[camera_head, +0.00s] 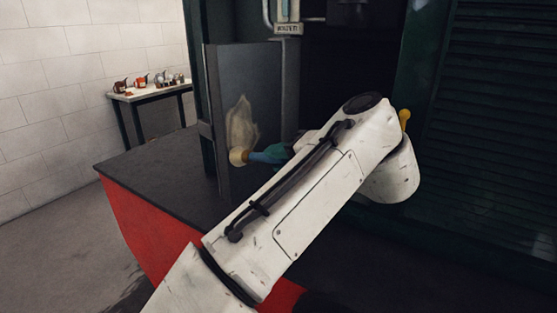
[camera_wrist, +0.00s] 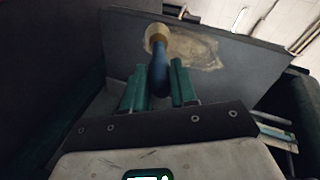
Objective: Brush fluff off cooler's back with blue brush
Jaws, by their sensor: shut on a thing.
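The blue brush (camera_wrist: 159,75) has a blue handle and a round tan head. It also shows in the head view (camera_head: 240,156), its head at the lower edge of the fluff. My gripper (camera_wrist: 158,80) has green fingers, shut on the brush handle. In the head view my white arm hides most of the gripper. The fluff (camera_head: 241,124) is a pale beige patch on an upright dark grey panel (camera_head: 225,75), which appears to be the cooler's back. In the wrist view the fluff (camera_wrist: 198,50) lies beside and behind the brush head. I cannot tell whether the bristles touch the panel.
The panel stands on a dark counter (camera_head: 150,175) with a red side. A small table (camera_head: 160,92) with several red and metallic items stands by the white tiled wall at left. A dark green louvred panel (camera_head: 490,110) is at right. Grey floor is clear at lower left.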

